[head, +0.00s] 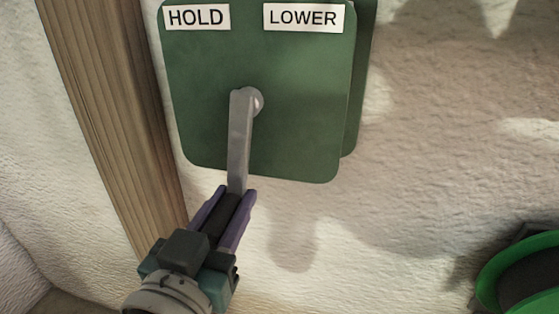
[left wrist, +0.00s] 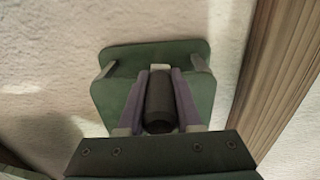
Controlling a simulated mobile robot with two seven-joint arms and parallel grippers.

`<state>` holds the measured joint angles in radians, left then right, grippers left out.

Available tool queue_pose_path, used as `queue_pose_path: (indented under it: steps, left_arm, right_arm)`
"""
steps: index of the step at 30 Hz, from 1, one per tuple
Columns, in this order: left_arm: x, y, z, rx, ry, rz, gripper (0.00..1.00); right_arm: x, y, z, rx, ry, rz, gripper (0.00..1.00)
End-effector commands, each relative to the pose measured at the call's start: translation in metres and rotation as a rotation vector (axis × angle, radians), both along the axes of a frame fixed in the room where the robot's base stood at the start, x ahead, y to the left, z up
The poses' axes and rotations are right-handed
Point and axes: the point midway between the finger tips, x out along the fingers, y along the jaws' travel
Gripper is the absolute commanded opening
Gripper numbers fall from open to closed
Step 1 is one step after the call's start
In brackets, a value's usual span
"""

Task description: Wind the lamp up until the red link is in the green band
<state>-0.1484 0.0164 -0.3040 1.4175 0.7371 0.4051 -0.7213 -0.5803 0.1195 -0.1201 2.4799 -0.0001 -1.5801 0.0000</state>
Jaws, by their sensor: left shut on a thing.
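A grey crank lever (head: 239,140) hangs almost straight down from its round pivot on a green plate (head: 300,130). My left gripper (head: 237,193) is below the plate, its purple fingers shut on the dark handle (head: 222,213) at the lever's lower end. In the left wrist view the black round handle (left wrist: 160,98) sits between the two fingers, with the green plate (left wrist: 115,100) behind it. The lamp, the red link and the green band are not seen. My right gripper is not in view.
The plate carries the labels HOLD (head: 197,18) and LOWER (head: 304,17). A wooden post (head: 110,110) stands close at the left of the plate. A round green-rimmed thing (head: 489,284) is cut off at the lower right. The pale wall between is bare.

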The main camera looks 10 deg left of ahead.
Motion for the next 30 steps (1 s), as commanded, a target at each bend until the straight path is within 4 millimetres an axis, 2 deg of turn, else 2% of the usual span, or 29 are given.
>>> queue_pose_path:
  steps: [14, 30]
  left_arm:
    - [0.002, 0.048, 0.023, 0.42, -0.015, 0.003, 0.0]
    - [0.004, 0.089, 0.07, 0.93, -0.036, 0.006, 0.0]
  right_arm:
    - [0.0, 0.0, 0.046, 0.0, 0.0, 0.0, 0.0]
    - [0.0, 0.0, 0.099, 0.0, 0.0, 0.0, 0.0]
